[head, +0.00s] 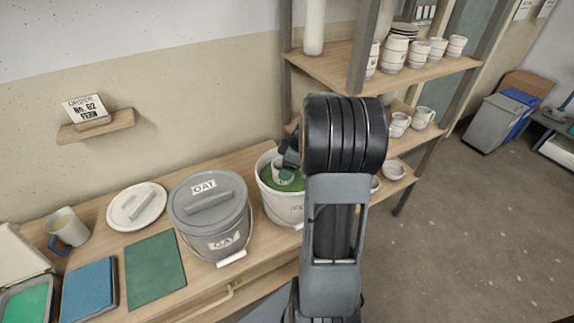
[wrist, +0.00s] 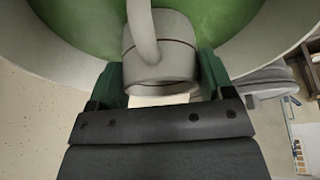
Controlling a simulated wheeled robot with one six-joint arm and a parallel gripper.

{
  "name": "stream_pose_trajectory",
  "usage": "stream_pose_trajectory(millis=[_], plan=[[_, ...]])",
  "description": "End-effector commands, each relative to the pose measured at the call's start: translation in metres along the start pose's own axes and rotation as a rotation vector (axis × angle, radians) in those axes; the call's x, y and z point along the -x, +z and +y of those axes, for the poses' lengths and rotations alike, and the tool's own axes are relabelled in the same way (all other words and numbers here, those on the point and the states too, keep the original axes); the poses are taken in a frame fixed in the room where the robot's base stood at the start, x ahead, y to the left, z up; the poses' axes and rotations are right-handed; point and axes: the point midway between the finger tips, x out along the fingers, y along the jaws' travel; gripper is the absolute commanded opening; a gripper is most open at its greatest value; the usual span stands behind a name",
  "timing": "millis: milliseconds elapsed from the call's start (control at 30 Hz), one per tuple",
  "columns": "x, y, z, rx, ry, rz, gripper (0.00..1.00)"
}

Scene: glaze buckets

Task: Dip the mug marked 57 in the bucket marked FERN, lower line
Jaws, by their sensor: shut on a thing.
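My gripper (head: 289,160) is shut on a pale mug (head: 283,175), with a green jaw on either side of it in the wrist view (wrist: 160,85). There the mug (wrist: 172,65) shows its handle and thin dark lines around its body; no number is readable. The mug is within the mouth of an open white bucket (head: 283,211) holding green glaze (wrist: 85,20). I cannot tell whether the mug touches the glaze. The bucket's label is mostly hidden by my arm; only what looks like an F shows.
A lidded grey bucket (head: 212,225) marked OAT stands just left. A white lid (head: 137,206), a green mat (head: 154,270), a blue pad (head: 90,290) and a blue-handled jug (head: 67,230) lie further left. Shelves (head: 335,68) with pottery stand right.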

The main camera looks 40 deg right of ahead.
Motion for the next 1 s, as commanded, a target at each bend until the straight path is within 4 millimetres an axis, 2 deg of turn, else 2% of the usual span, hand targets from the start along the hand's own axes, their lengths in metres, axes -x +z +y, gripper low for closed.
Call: stream_pose_trajectory(millis=[367,800,1000], plan=[[0.006,-0.003,0.000,0.001,0.002,0.000,0.41],[0.045,-0.019,0.001,0.001,0.003,0.000,0.41],[0.051,-0.021,0.000,0.001,0.001,0.000,0.41]])
